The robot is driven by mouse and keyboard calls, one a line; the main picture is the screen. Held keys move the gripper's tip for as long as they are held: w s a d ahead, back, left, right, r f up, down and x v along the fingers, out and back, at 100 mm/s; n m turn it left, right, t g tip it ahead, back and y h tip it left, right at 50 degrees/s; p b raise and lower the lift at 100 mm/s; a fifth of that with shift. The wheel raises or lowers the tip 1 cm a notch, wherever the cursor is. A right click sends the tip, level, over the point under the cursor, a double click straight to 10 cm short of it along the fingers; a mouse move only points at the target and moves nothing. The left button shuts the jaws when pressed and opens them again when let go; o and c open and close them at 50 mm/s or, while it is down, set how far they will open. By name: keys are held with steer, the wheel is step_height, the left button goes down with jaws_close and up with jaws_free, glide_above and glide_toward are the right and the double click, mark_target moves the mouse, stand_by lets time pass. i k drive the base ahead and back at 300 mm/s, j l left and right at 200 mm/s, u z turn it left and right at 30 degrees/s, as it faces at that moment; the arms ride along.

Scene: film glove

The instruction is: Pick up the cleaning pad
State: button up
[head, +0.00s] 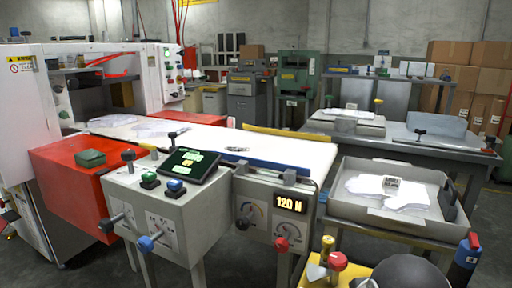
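A grey control box (165,215) with levers and a screen stands right of the red housing. A white machine bed (210,137) runs behind. A grey tray (370,213) holds white film pieces at the right. A yellow unit with knobs (318,272) is at the bottom.

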mark_target(91, 158)
steer(key=u, duration=1.45)
